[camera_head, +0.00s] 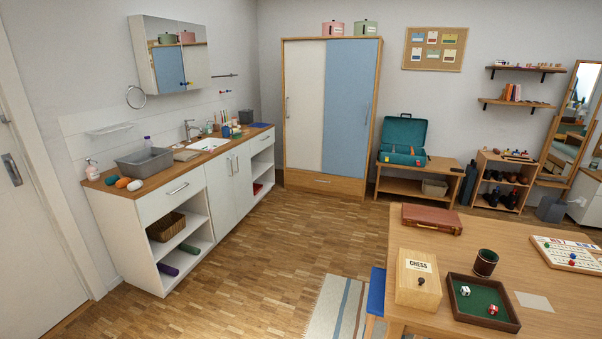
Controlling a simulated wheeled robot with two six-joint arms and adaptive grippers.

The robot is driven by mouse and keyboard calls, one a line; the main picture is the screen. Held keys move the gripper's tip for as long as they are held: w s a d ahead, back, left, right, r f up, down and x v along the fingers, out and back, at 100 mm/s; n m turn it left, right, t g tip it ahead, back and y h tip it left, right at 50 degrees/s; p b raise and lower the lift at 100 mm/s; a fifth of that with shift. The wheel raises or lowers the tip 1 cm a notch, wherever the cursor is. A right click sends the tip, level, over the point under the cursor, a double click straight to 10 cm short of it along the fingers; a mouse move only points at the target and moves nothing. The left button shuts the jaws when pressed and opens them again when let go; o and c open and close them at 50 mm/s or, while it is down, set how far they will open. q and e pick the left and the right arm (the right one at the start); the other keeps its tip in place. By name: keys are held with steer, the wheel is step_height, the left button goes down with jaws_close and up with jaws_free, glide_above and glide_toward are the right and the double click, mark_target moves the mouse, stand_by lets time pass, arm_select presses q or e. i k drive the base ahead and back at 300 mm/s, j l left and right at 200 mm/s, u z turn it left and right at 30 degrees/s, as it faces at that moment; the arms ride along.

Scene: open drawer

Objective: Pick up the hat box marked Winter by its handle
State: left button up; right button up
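Two round hat boxes stand on top of the wardrobe (331,117) at the back. The pink hat box (333,28) is on the left and the green hat box (365,28) is on the right, a little apart. Each seems to have a small handle on top. Any marking, such as Winter, is too small to read on either box. Neither of my grippers is in view.
A white sink counter (222,182) runs along the left wall. A low bench (434,171) with an open teal case (403,141) stands right of the wardrobe. A wooden table (480,240) with games fills the right foreground. The parquet floor before the wardrobe is clear.

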mark_target(333, 31)
steer(key=i+j+u, duration=0.2)
steer(key=i, duration=0.3)
steer(key=i+j+u, duration=0.2)
steer(key=i, duration=0.25)
steer(key=i+j+u, duration=0.15)
steer(key=i, duration=0.35)
steer(key=i+l+z, duration=0.25)
steer(key=i+z, duration=0.15)
steer(key=i, duration=0.4)
steer(key=i+z, duration=0.35)
steer(key=i, duration=0.45)
steer(key=i+j+z, duration=0.2)
steer(key=i+z, duration=0.2)
steer(key=i, duration=0.4)
steer(key=i+l+u, duration=0.25)
steer(key=i+l, duration=0.7)
steer(key=i, duration=0.35)
steer(key=i+l+u, duration=0.25)
steer(key=i+l, duration=0.9)
